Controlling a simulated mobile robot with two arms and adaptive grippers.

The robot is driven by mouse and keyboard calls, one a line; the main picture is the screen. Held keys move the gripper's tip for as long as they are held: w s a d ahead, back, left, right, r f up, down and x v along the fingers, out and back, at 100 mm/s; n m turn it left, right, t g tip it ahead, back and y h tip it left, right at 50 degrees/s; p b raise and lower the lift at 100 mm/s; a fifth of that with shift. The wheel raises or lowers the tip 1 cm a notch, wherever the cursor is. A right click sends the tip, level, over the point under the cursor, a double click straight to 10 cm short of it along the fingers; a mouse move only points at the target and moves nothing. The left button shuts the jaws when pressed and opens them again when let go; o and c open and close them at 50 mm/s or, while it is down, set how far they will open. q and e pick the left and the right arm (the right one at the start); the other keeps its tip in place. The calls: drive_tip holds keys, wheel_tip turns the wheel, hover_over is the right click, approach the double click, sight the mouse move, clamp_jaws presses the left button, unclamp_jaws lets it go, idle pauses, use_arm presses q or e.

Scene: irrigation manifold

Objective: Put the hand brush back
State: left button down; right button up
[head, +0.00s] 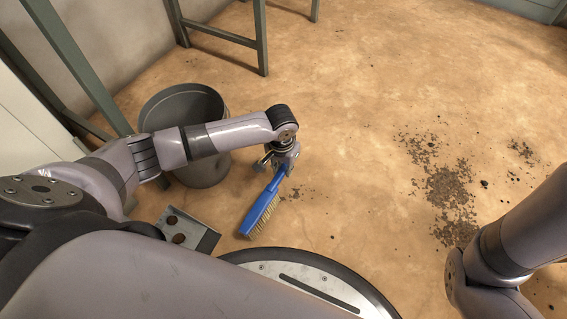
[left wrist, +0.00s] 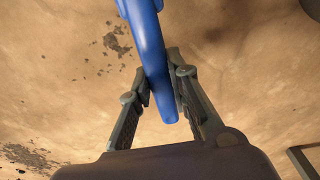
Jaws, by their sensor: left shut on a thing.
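The hand brush (head: 259,209) has a blue handle and back with pale bristles. In the head view it hangs slanting down and to the left from my left gripper (head: 283,163). My left gripper is shut on the brush's handle; the handle also shows between the two fingers in the left wrist view (left wrist: 155,60). The bristle end lies outside the left wrist view. My right arm comes in at the right of the head view, but its gripper is out of the picture.
A dark grey bucket (head: 207,172) stands left of the brush, behind my left forearm. A grey metal bracket with round holes (head: 200,237) is at lower left. Dark debris (head: 449,190) lies on the floor at right. Green metal legs (head: 262,40) stand at the back.

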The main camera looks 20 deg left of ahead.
use_arm(q)
drive_tip(key=shift+f, duration=0.3)
drive_tip(key=c, duration=1.4)
unclamp_jaws()
